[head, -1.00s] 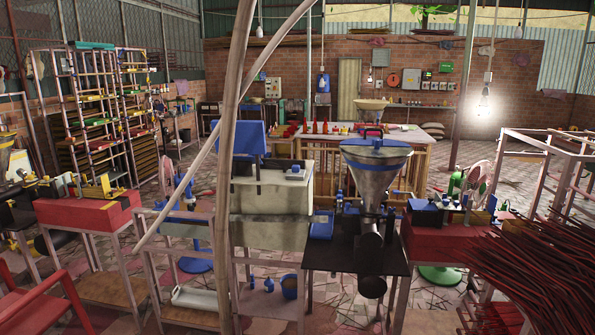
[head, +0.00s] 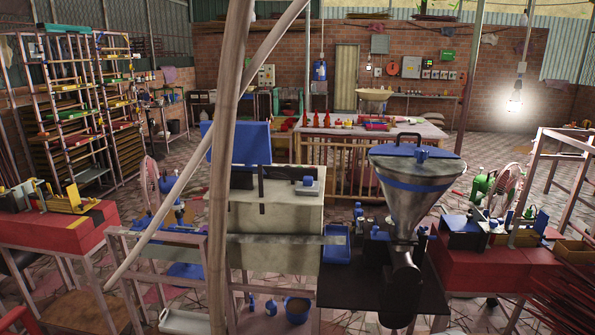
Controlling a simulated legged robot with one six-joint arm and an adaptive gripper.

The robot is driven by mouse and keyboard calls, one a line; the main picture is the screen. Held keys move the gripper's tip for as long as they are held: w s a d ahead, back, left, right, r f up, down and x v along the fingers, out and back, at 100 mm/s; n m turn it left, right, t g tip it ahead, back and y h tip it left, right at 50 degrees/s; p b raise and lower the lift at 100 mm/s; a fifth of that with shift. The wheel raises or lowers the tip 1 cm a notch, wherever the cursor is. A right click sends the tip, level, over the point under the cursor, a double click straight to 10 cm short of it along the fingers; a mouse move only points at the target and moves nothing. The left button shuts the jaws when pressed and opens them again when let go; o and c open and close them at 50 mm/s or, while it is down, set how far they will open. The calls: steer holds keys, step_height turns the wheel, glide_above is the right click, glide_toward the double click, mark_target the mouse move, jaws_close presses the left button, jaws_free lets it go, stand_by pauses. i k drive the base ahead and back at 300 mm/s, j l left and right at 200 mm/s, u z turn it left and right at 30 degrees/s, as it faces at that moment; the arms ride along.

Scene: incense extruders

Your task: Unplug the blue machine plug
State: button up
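A machine with a steel funnel hopper (head: 412,205) and a blue lid stands right of centre on a dark table (head: 440,298). Beside it on the left is a pale cabinet machine (head: 300,212) with a blue panel (head: 258,143) at its top. A blue tray (head: 336,245) sits between the two. I cannot make out a plug or its cord on either machine. My gripper is not in view.
A thick pole (head: 220,200) stands upright in front of the pale cabinet, crossed by a slanting pole (head: 178,190). Red benches stand at left (head: 50,232) and right (head: 490,272). A long work table (head: 345,128) stands behind. Tiled floor (head: 125,205) shows between the machines.

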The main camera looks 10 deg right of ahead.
mark_target(307, 180)
steer(key=i+j, duration=0.15)
steer(key=i, duration=0.9)
steer(key=i+j, duration=0.15)
steer(key=i, duration=0.9)
